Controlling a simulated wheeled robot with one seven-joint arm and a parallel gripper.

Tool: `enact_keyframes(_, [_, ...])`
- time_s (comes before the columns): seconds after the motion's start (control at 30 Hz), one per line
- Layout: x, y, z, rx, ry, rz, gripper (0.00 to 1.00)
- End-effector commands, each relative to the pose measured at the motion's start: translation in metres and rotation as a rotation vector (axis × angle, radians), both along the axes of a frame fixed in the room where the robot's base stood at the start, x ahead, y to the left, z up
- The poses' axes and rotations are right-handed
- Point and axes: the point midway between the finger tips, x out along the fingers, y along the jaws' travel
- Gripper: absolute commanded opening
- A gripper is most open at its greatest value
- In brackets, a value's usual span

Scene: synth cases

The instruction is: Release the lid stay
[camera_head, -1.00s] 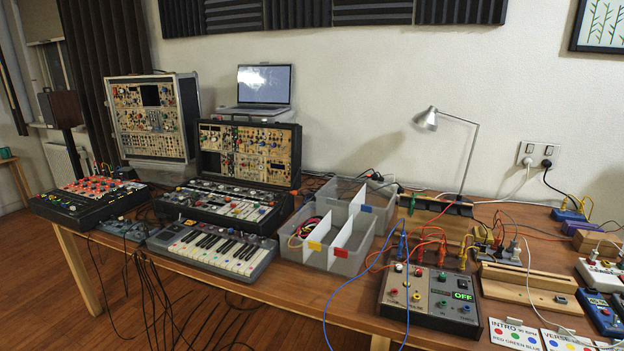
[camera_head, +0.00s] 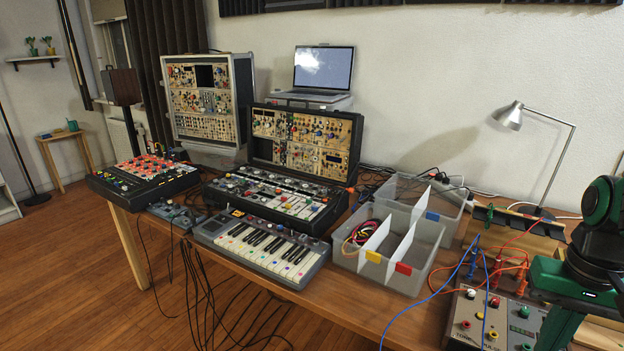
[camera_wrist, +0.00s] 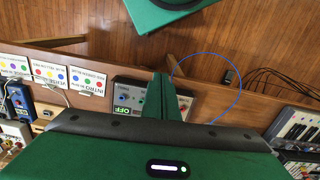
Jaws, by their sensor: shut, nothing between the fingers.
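An open synth case (camera_head: 275,195) stands on the table, its lid (camera_head: 305,145) raised behind the lower half and filled with panels of knobs. I cannot make out a lid stay; any stay is too small or hidden. A second, taller case (camera_head: 205,105) stands upright behind it to the left. My gripper (camera_wrist: 160,88) shows in the wrist view with its green fingers together and empty, above the grey control box (camera_wrist: 128,90). In the head view my arm is at the right edge, well right of the open case.
A grey keyboard (camera_head: 262,248) lies before the open case, with a red-knobbed mixer (camera_head: 145,184) to its left. Divided plastic bins (camera_head: 400,270) and loose blue and red cables lie between my arm and the case. A laptop (camera_head: 322,72) and lamp (camera_head: 508,116) stand behind.

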Motion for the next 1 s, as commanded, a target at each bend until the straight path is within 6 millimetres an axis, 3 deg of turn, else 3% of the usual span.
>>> enact_keyframes(0.43, [0.0,0.0,0.0,-0.001,-0.001,0.0,0.0])
enact_keyframes(0.5, [-0.007,-0.001,0.006,-0.002,-0.02,0.012,0.0])
enact_keyframes(0.57, [0.003,-0.004,0.01,-0.009,-0.032,0.036,0.0])
enact_keyframes(0.67, [0.039,-0.004,0.018,-0.027,-0.07,0.121,0.0])
enact_keyframes(0.77, [0.094,-0.009,0.029,-0.055,-0.131,0.254,0.0])
enact_keyframes(1.0, [0.253,-0.009,0.052,-0.138,-0.314,0.627,0.0])
